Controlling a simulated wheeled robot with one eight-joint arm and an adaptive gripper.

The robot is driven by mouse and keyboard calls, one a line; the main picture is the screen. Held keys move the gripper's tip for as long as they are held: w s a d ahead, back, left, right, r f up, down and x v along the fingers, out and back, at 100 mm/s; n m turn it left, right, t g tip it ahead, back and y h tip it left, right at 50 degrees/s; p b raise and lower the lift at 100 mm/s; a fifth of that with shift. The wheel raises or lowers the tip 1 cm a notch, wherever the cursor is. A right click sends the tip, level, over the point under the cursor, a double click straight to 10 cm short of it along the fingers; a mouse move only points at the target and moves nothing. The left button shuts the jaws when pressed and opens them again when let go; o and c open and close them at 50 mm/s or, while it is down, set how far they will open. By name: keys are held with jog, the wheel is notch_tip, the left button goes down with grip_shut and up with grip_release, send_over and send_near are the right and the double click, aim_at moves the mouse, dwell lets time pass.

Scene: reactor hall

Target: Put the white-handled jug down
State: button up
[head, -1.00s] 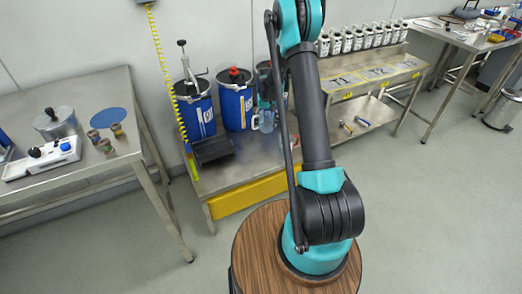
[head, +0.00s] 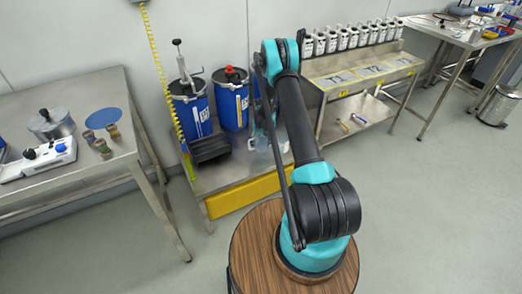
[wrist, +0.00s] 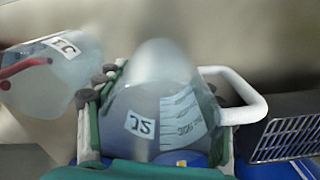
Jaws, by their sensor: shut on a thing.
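The white-handled jug (wrist: 155,110) is a clear, bluish vessel with a label and printed scale. It fills the middle of the wrist view, its white handle (wrist: 245,98) to the right. My gripper (wrist: 162,88) is shut on it, with a finger on each side. In the head view the jug (head: 262,141) shows only as a small pale-blue patch beside my arm, over the low steel bench (head: 232,174). My arm hides most of the gripper there. I cannot tell whether the jug's base touches the bench.
A red-handled jug (wrist: 52,75) stands close on the left in the wrist view. A black slotted box (wrist: 288,128) is close on the right. Blue drums (head: 231,104) stand at the bench's back. Several dark-capped bottles (head: 345,42) line the shelf to the right.

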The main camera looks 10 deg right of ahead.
aim_at(261, 149)
jog(key=shift+f, duration=2.15)
jog(key=shift+f, duration=0.1)
jog(key=o, duration=1.3)
